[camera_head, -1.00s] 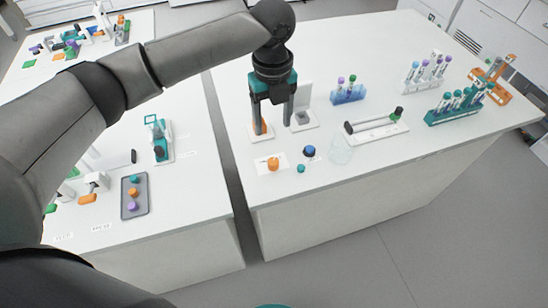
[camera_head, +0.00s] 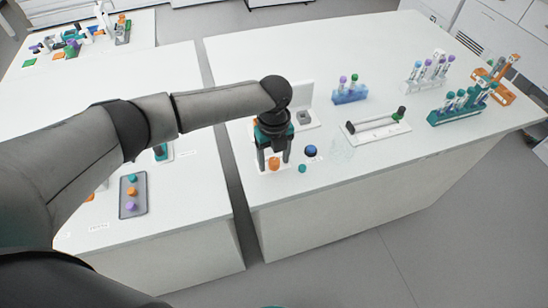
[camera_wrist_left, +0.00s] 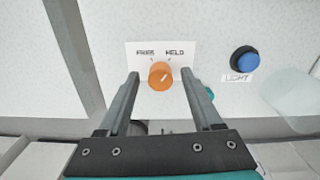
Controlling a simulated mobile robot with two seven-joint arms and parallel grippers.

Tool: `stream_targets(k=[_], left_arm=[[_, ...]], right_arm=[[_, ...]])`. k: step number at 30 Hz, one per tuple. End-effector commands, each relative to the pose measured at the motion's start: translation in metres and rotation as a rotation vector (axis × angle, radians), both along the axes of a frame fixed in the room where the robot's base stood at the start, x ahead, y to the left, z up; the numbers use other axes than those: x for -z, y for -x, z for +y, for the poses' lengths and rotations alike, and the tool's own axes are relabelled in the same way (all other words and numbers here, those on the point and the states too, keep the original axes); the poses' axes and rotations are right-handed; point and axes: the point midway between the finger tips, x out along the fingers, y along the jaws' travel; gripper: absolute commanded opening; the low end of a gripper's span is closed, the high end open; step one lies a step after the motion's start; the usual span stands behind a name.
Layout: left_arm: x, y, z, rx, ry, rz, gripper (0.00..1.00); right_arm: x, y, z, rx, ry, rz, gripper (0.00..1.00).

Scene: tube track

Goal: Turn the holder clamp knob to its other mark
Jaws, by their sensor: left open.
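The orange knob (camera_wrist_left: 160,76) sits on a white plate (camera_wrist_left: 135,46) marked FREE and HELD. A pale line on the knob slants up and right, toward the HELD side. In the head view the knob (camera_head: 273,164) is near the front edge of the right table. My left gripper (camera_head: 273,161) is over it, pointing down. In the left wrist view its open fingers (camera_wrist_left: 160,80) stand on either side of the knob, with gaps on both sides. I cannot tell the exact height of the fingertips. My right gripper is not in view.
A blue button (camera_wrist_left: 245,61) labelled LIGHT lies right of the knob. A small teal knob (camera_head: 302,168) is close to the right finger. A clear round thing (camera_head: 341,148), a white rack (camera_head: 377,132) and a blue tube rack (camera_head: 349,95) stand farther right.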

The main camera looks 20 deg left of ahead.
Motion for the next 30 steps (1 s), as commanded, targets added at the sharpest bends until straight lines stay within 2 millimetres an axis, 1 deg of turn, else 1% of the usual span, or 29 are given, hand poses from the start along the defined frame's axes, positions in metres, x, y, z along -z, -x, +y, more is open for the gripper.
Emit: stream_targets(k=[4,5,22,30], left_arm=[[-0.0002,0.0,-0.0001,0.0,0.0,0.0,0.66],[-0.0002,0.0,-0.0001,0.0,0.0,0.0,0.64],[-0.0007,-0.0002,0.0001,0.0,0.0,0.0,0.0],[-0.0009,-0.0002,0.0003,-0.002,0.0,0.0,0.0]], right_arm=[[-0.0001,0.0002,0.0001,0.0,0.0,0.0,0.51],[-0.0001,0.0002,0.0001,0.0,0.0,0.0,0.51],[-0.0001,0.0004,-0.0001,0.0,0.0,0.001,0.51],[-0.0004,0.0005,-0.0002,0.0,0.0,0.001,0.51]])
